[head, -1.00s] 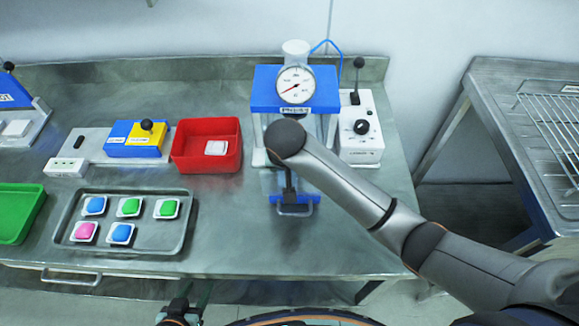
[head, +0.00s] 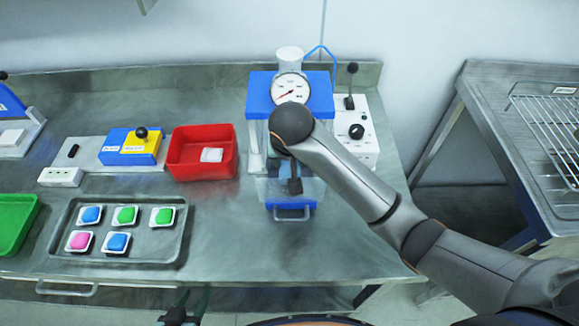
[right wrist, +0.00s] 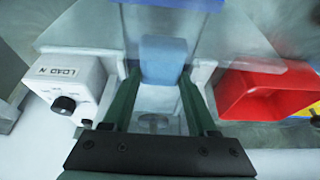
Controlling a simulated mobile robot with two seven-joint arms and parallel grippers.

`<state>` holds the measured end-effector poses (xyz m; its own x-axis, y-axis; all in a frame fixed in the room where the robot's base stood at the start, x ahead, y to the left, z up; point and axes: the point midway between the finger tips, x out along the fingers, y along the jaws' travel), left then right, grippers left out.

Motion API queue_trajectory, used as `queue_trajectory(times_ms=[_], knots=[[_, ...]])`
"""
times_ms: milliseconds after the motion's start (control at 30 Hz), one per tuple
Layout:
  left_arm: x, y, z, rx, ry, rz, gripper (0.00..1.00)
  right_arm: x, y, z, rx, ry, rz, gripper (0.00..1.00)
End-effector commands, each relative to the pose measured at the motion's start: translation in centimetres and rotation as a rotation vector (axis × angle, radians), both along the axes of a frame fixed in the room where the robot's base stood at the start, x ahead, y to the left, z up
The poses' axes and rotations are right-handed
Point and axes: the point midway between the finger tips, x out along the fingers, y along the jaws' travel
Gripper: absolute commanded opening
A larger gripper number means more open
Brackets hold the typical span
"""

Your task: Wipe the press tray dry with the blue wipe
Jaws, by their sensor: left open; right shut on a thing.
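The press (head: 318,95) with its blue top and round gauge stands at the back of the bench. Low at its front, a blue-fronted part with a handle (head: 291,213) sticks out below clear panels; I take it for the press tray, whose surface is mostly hidden. My right arm reaches over it, and its gripper is mostly hidden in the head view. In the right wrist view my right gripper (right wrist: 158,80) is shut on the light blue wipe (right wrist: 164,58). Contact between wipe and tray cannot be told. My left gripper (head: 186,308) is open at the bottom edge, short of the bench.
A red bin (head: 180,150) with a white piece stands left of the press. A white control box (head: 362,150) stands right of it. A grey tray (head: 150,243) with several coloured pads lies front left. The bench front between tray and press is clear.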

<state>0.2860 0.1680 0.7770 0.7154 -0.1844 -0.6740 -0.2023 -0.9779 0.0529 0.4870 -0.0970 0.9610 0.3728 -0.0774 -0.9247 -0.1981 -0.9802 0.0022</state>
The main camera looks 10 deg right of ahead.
Motion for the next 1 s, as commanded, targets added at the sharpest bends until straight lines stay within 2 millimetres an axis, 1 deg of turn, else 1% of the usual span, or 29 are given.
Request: queue_trajectory(times_ms=[33, 1000], knots=[[0.0, 0.0, 0.0, 0.000, 0.000, 0.000, 0.50, 0.2, 0.0, 0.6, 0.002, -0.004, 0.000, 0.14], [0.0, 0.0, 0.0, 0.000, 0.000, 0.000, 0.50, 1.4, -0.4, 10.3, -0.003, -0.006, -0.001, 0.14]])
